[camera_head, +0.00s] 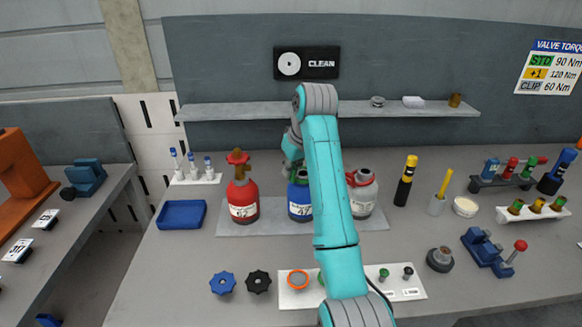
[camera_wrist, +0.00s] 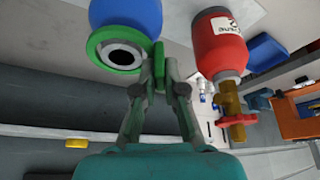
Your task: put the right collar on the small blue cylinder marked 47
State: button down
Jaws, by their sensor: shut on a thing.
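The small blue cylinder (camera_head: 300,203) stands on the grey plate, partly behind my arm; its label seems to read 47. In the wrist view the blue cylinder (camera_wrist: 128,14) shows at the top, its neck end towards the camera. A green collar (camera_wrist: 100,50) sits at that neck, ringing a dark opening; whether it is fully seated I cannot tell. My gripper (camera_wrist: 160,66) is shut on the green collar's side tab. In the head view my gripper (camera_head: 297,172) is just above the blue cylinder, mostly hidden by my arm.
A red cylinder (camera_head: 243,203) stands left of the blue one and a white cylinder (camera_head: 362,196) right. A white board (camera_head: 345,291) in front holds an orange ring and small fittings. Two knobs (camera_head: 222,283) lie left of it. A shelf (camera_head: 240,112) runs behind.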

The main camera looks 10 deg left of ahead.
jog(key=shift+f, duration=0.75)
jog(key=c, duration=1.2)
grip_release()
jog(key=shift+r, duration=3)
